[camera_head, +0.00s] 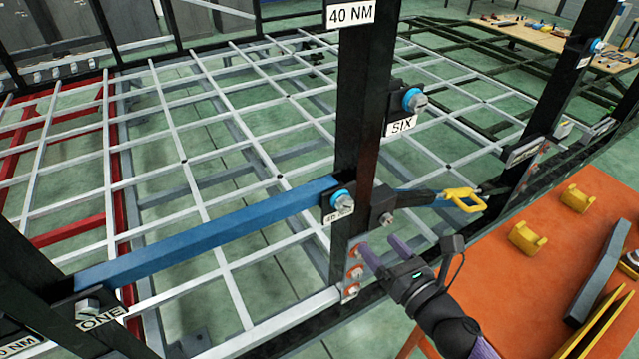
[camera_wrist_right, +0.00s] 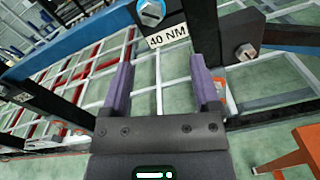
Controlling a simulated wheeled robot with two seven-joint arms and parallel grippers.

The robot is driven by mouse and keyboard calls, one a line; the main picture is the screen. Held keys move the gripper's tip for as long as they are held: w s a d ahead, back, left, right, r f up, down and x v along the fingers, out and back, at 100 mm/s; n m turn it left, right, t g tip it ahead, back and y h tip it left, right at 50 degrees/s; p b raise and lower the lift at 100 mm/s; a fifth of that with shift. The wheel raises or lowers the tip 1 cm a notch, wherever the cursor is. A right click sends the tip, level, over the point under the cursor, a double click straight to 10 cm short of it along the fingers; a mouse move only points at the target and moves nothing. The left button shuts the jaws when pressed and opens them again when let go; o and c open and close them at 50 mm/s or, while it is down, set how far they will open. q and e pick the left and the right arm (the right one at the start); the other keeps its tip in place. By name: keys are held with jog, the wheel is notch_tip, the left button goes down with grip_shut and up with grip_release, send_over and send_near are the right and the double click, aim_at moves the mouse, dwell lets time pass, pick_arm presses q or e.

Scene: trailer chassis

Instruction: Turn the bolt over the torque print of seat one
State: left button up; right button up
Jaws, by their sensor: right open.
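The seat-one bolt (camera_head: 88,307) is a grey hex head above the ONE label (camera_head: 101,319), on the left post by the left end of the blue bar (camera_head: 200,235). A 40 NM print (camera_head: 15,345) shows at the lower left, partly cut off. A blue-ringed bolt (camera_head: 342,199) sits at the bar's right end above a small label (camera_head: 338,215); the right wrist view reads its label as 40 NM (camera_wrist_right: 168,36). My right gripper (camera_head: 385,250) is open and empty, right of the middle post, below a grey bolt (camera_head: 386,219). My left gripper is not in view.
The dark middle post (camera_head: 362,100) carries a 40 NM print (camera_head: 349,13) and a blue-ringed bolt (camera_head: 413,100) over the SIX label (camera_head: 401,124). An orange table (camera_head: 560,225) with yellow parts stands at the right.

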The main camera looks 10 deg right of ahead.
aim_at(347, 206)
jog(key=shift+n, duration=0.6)
jog(key=x, duration=0.3)
jog(key=r+x, duration=0.1)
jog(key=x, duration=0.6)
jog(key=shift+a+r, duration=0.3)
jog(key=shift+r, duration=0.05)
grip_shut()
